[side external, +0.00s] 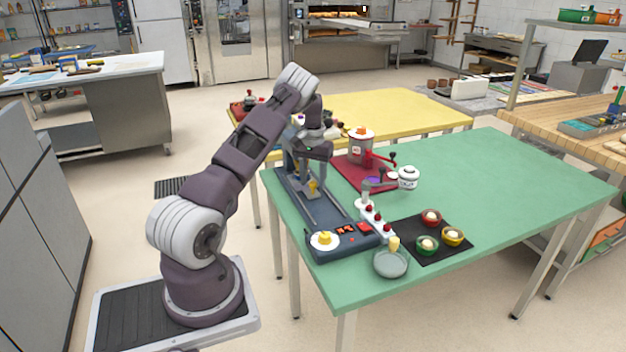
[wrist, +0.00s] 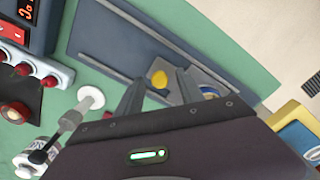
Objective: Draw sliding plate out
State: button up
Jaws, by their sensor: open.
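The sliding plate (side external: 309,194) is a small grey plate on the long dark blue-grey rail base (side external: 326,216), with a yellow knob (side external: 313,185) on it. In the wrist view the plate (wrist: 203,76) lies at the far side of the base, partly hidden by my gripper. My gripper (side external: 316,165) is over the far half of the base, pointing down, close above the plate. In the wrist view my gripper's fingers (wrist: 160,80) are apart and empty. The yellow knob (wrist: 158,79) shows between their tips, and I cannot tell whether they touch it.
The base's near end has a yellow button (side external: 324,238) and red displays. Beside it stand a white block with red knobs (side external: 377,222), a grey dish (side external: 390,263), a black mat with colored bowls (side external: 423,251), and a red-based machine (side external: 361,148). The green table's right side (side external: 510,185) is clear.

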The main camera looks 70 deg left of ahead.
grip_shut()
jog(key=shift+r, duration=0.1)
dwell(1.3)
